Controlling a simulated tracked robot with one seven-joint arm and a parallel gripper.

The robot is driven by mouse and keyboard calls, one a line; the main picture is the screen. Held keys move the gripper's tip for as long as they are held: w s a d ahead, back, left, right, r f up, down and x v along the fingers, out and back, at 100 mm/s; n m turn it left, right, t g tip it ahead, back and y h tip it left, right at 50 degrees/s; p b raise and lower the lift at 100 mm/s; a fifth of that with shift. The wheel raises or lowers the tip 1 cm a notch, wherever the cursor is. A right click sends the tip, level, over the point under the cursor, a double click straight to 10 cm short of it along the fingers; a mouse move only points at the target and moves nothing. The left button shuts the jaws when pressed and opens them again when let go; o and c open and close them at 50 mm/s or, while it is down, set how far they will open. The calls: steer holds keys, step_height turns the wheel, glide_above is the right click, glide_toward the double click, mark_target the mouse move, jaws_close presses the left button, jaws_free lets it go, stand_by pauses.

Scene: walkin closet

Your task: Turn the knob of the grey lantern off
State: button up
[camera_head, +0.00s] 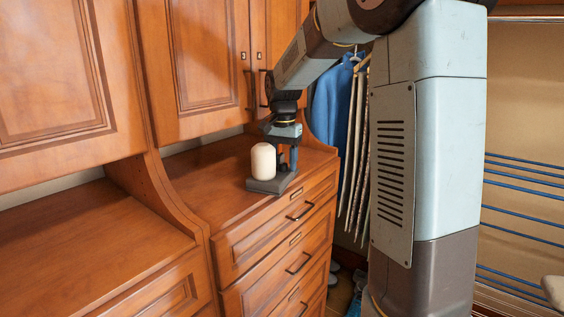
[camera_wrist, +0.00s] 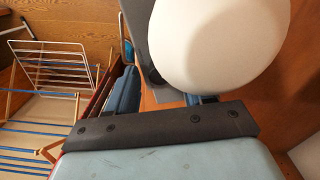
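The grey lantern stands upright on the wooden drawer cabinet's top, near its front right edge. It has a cream, rounded shade (camera_head: 264,160) and a flat grey base (camera_head: 268,187). In the wrist view the shade (camera_wrist: 222,38) fills the upper right, with a strip of the base (camera_wrist: 138,28) left of it. A dark round part, apparently the knob (camera_wrist: 151,72), shows beside the shade, partly hidden by it. My gripper (camera_head: 288,160) points down over the base, just right of the shade. In the wrist view its blue fingers are apart; the shade hides part of the right one.
Wooden cabinet doors (camera_head: 205,60) with handles rise behind the lantern. The cabinet top (camera_head: 205,190) left of it is clear. Drawers (camera_head: 290,225) lie below. Hanging clothes (camera_head: 357,130) and a rack with blue bars (camera_head: 525,190) are to the right.

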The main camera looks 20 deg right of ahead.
mark_target(283, 164)
steer(key=shift+r, duration=0.1)
step_height(283, 164, up, 14)
steer(key=shift+f, duration=0.25)
stand_by(0.5)
steer(key=s+f+n+t, duration=0.2)
steer(key=s+f, duration=0.3)
steer(key=s, duration=0.9)
steer(key=s+f+n+t, duration=0.3)
steer(key=s+f+n, duration=0.2)
steer(key=s, duration=0.9)
steer(key=shift+s+d+n+t, duration=0.3)
steer(key=shift+d, duration=0.1)
steer(key=shift+c, duration=0.4)
